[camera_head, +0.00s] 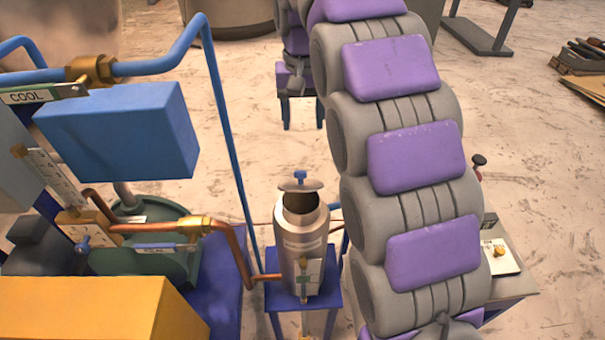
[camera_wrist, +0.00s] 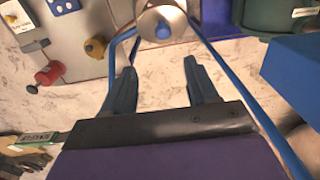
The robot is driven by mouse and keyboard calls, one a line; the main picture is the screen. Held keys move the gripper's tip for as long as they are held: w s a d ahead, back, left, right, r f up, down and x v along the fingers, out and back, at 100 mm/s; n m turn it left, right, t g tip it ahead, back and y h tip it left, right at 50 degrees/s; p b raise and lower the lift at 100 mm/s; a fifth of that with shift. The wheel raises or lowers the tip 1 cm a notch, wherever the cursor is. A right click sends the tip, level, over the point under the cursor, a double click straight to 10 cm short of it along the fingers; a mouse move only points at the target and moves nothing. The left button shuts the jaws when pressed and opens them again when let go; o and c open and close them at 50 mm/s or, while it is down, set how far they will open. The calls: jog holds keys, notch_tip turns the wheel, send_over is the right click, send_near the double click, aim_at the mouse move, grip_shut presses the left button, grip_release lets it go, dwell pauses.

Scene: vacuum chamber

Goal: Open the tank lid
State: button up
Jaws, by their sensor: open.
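The tank (camera_head: 301,250) is a silver metal cylinder on a small blue stand. Its round metal lid (camera_head: 300,186) has a blue knob (camera_head: 299,175). A dark opening shows below and in front of the lid, so the lid appears raised or tilted off the rim. In the wrist view the lid (camera_wrist: 176,18) and its blue knob (camera_wrist: 162,31) show at the top centre, beyond the fingertips. My gripper (camera_wrist: 160,68) is open and empty, its two blue fingers apart and not touching the lid. In the head view my gripper (camera_head: 303,115) is behind the tank, pointing down.
Blue pipes (camera_head: 222,100) and a copper pipe (camera_head: 235,245) run left of the tank. A blue box (camera_head: 118,130) and a yellow block (camera_head: 95,308) stand at left. A panel with knobs (camera_head: 498,255) is at right. Bare floor lies behind.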

send_near(300, 172)
jog(key=shift+w+a+f+b, duration=0.1)
jog(key=shift+a+f+b, duration=0.05)
jog(key=shift+a+b, duration=0.25)
jog(key=f, duration=0.2)
jog(key=d+f+b, duration=0.1)
jog(key=f, duration=0.4)
jog(key=shift+d, duration=0.15)
jog(key=shift+f+b, duration=0.3)
jog(key=shift+f, duration=0.35)
jog(key=shift+a+f, duration=0.15)
jog(key=shift+a, duration=0.3)
jog(key=shift+d, duration=0.3)
jog(key=c, duration=0.5)
jog(key=shift+a, duration=0.1)
grip_shut()
